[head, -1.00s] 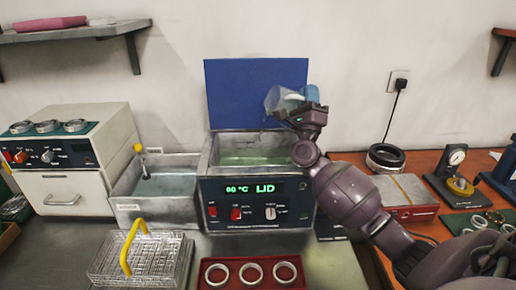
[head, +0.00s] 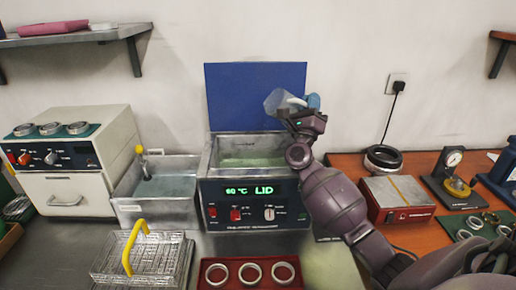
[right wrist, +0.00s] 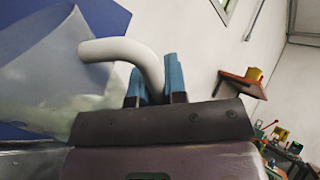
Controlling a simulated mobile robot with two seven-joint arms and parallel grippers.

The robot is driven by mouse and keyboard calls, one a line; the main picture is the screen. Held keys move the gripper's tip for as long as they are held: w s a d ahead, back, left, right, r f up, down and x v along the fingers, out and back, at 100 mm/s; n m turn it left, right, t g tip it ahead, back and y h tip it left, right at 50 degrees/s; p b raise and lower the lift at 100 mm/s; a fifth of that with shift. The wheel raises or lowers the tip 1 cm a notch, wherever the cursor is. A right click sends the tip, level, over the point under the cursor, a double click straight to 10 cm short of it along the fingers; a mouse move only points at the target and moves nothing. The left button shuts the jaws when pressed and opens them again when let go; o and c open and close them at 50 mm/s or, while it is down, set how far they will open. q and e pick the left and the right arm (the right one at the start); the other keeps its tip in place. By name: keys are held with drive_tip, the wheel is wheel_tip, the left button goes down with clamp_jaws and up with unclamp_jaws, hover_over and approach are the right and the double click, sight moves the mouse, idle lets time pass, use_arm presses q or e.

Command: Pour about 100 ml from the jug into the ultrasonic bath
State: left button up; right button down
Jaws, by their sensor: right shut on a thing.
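The ultrasonic bath (head: 255,205) stands at the middle, its blue lid (head: 255,85) up at the back and its tank of greenish liquid (head: 250,158) open. Its display reads 60 °C and LID. The translucent jug (head: 279,101) is tilted to the left above the right rear part of the tank. In the right wrist view the jug (right wrist: 40,85) and its white handle (right wrist: 120,50) show large. My right gripper (head: 308,108) is shut on the handle with blue finger pads. No stream of liquid can be made out. My left gripper is not in view.
A grey basin (head: 165,185) with liquid and a yellow-handled tool stands left of the bath. A wire basket (head: 140,258) and a red tray of rings (head: 250,275) lie in front. A red box (head: 397,198) and dial gauge (head: 455,170) are at right.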

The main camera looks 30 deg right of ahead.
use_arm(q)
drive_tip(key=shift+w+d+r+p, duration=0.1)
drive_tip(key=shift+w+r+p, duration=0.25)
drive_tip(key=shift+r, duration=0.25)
use_arm(e)
drive_tip(key=shift+d+f+m+g, duration=0.2)
drive_tip(key=shift+f+m+g, duration=0.45)
drive_tip(key=shift+m+g, duration=0.25)
drive_tip(key=shift+d+f+m+g, duration=0.15)
drive_tip(key=shift+f+m+g, duration=0.45)
drive_tip(key=shift+m+g, duration=0.3)
use_arm(q)
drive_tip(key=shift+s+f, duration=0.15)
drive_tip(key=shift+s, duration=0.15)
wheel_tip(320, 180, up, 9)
drive_tip(key=p, duration=0.8)
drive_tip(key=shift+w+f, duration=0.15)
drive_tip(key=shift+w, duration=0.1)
use_arm(e)
drive_tip(key=s+d+f+m+g+y, duration=0.1)
drive_tip(key=d+f+m+g+y, duration=0.3)
drive_tip(key=m, duration=0.3)
drive_tip(key=shift+f+g, duration=0.5)
drive_tip(key=shift+f, duration=0.15)
